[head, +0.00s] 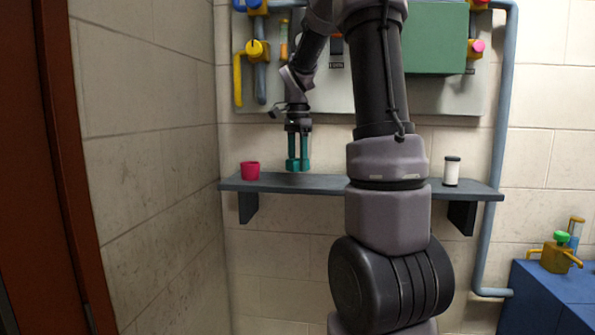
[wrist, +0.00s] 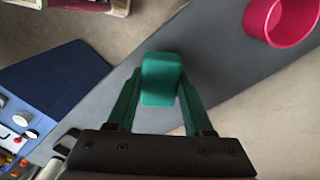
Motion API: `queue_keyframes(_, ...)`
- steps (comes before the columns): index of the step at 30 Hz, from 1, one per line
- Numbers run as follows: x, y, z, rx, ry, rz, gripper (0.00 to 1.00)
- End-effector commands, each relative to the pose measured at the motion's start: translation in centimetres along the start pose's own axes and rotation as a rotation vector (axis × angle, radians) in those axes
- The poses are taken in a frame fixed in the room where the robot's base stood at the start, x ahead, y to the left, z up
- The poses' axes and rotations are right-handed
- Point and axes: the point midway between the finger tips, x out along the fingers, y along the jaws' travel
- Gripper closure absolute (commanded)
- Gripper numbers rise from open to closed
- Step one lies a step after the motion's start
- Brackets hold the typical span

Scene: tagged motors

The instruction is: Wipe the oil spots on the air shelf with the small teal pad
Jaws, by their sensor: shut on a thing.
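The small teal pad (wrist: 162,78) is between the teal fingers of my gripper (head: 298,158), which is shut on it. The grey air shelf (head: 325,183) runs along the back wall. In the head view the pad (head: 298,167) is low over the shelf's left part, right of a pink cup; I cannot tell whether it touches the surface. In the wrist view the shelf (wrist: 222,62) lies beneath the pad as a diagonal grey band. I can make out no oil spots in either view; the pad, gripper and arm hide parts of the shelf.
The pink cup (head: 250,171) stands on the shelf's left end. A white jar with a dark lid (head: 451,172) stands near its right end. My arm crosses in front of the shelf between them. A blue cabinet (head: 540,305) with a brass valve (head: 556,258) is at lower right.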

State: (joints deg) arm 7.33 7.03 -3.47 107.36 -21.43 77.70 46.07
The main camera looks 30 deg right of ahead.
Motion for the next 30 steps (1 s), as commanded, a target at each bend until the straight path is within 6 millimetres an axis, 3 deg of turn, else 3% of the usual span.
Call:
queue_keyframes(6, -1.8, -0.1, 0.0, 0.000, 0.001, -0.003, 1.00)
queue_keyframes(20, -2.5, -0.1, 0.0, 0.000, 0.002, -0.004, 1.00)
queue_keyframes(30, -5.0, -0.1, 0.0, 0.000, 0.001, -0.003, 1.00)
